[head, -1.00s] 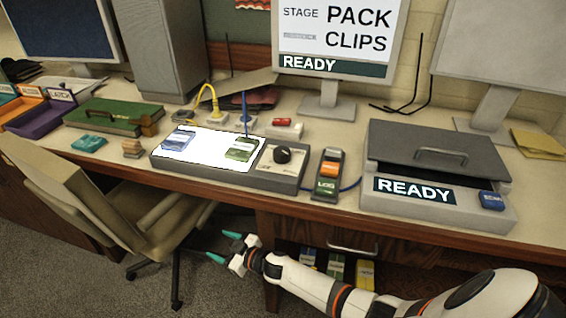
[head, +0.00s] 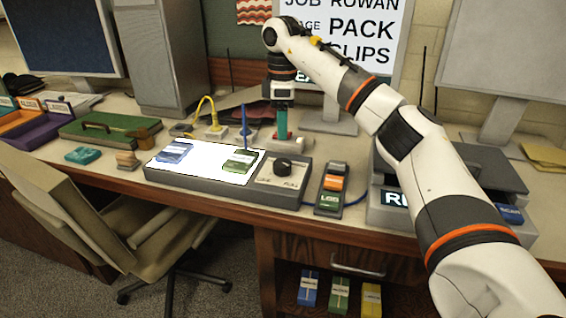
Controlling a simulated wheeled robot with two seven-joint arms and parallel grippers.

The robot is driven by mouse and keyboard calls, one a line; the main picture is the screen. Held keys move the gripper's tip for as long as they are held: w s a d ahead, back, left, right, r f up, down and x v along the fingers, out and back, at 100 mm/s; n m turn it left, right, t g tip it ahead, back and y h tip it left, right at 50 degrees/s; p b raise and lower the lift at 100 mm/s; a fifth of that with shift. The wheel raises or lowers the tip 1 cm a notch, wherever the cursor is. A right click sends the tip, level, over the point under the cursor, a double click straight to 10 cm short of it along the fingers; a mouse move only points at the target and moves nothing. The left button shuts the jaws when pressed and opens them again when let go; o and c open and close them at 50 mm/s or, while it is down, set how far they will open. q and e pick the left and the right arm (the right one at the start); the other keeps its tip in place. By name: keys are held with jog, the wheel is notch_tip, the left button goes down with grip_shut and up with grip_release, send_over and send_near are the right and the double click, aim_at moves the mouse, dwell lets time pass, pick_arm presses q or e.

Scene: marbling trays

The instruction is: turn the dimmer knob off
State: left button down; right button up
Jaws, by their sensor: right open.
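The black dimmer knob (head: 282,166) stands on the right end of the grey light-box panel (head: 271,190), beside its lit white surface. My right gripper (head: 282,134) points straight down from above, its teal fingers just above and behind the knob in the picture, apart from it as far as I can see. It is open, with one finger seen nearly in line with the other. Nothing shows between the fingers. The marks around the knob are too small to read. My left gripper is out of view.
A blue pack (head: 175,152) and a green pack (head: 240,160) lie on the lit surface. A holder with orange and green packs (head: 332,188) stands to the right of the panel. A red-topped item is partly hidden behind my gripper. My arm crosses the scanner and screen.

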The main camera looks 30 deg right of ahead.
aim_at(283, 163)
notch_tip(283, 163, down, 12)
jog(key=shift+w+d+r, duration=0.1)
jog(key=shift+d, duration=0.05)
dwell(0.3)
jog(key=c, duration=1)
